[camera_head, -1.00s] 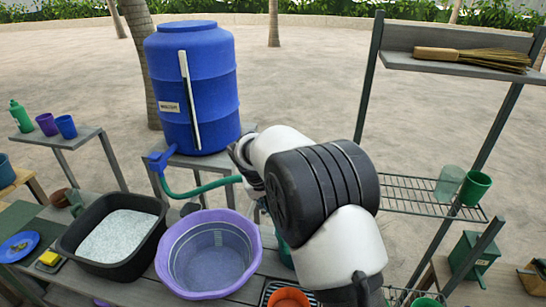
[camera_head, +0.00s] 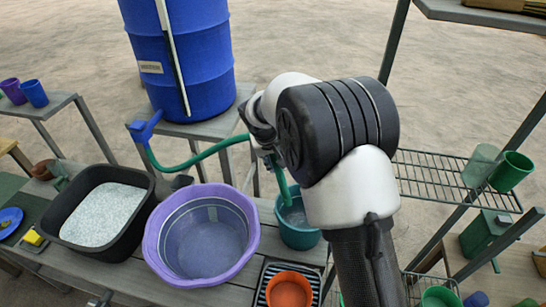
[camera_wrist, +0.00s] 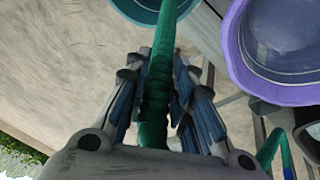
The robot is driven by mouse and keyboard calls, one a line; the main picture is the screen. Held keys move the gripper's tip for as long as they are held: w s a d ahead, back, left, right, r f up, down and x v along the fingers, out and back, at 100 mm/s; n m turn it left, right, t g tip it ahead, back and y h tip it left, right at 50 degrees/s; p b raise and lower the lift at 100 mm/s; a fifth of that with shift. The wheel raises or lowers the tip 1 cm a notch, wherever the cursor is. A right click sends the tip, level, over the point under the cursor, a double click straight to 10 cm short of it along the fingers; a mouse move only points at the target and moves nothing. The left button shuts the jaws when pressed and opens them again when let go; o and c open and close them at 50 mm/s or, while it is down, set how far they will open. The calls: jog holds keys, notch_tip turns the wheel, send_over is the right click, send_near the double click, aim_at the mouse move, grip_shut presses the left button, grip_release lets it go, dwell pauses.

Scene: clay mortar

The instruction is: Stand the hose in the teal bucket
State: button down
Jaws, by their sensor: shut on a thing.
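The green hose (camera_head: 213,150) runs from the tap of the blue barrel to my gripper (camera_head: 270,155). My gripper is shut on it; in the wrist view the hose (camera_wrist: 158,85) passes between the two fingers (camera_wrist: 160,72). Beyond the fingers, the hose's free stretch (camera_head: 282,185) slants down to the mouth of the teal bucket (camera_head: 299,239). The hose end appears within the bucket's opening; I cannot tell whether it touches the inside. In the wrist view the bucket (camera_wrist: 132,10) is cut off at the top edge. My arm hides part of the gripper in the head view.
A purple basin (camera_head: 152,240) stands left of the bucket, with a black tub of white grains (camera_head: 75,240) further left. An orange pot (camera_head: 289,290) is in front of the bucket. The blue barrel (camera_head: 205,60) stands behind. A wire shelf (camera_head: 440,180) is to the right.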

aim_at(286, 194)
jog(key=d+f+b, duration=0.1)
jog(key=f+b, duration=0.2)
jog(key=f, duration=0.1)
jog(key=d+f+b, duration=0.1)
jog(key=f+b, duration=0.3)
jog(key=f, duration=0.1)
jog(key=s+d+f+b, duration=0.1)
jog(key=f+b, duration=0.2)
jog(key=f, duration=0.2)
jog(key=shift+d+f+b, duration=0.25)
jog(key=shift+d+b, duration=0.05)
jog(key=shift+d, duration=0.1)
jog(key=c, duration=1.3)
grip_release()
jog(key=shift+s, duration=0.1)
jog(key=shift+o, duration=0.3)
jog(key=o, duration=0.8)
jog(key=shift+c, duration=0.2)
jog(key=shift+r, duration=0.1)
jog(key=shift+p+v, duration=2.7)
jog(key=shift+v, duration=2.65)
jog(key=shift+w, duration=0.25)
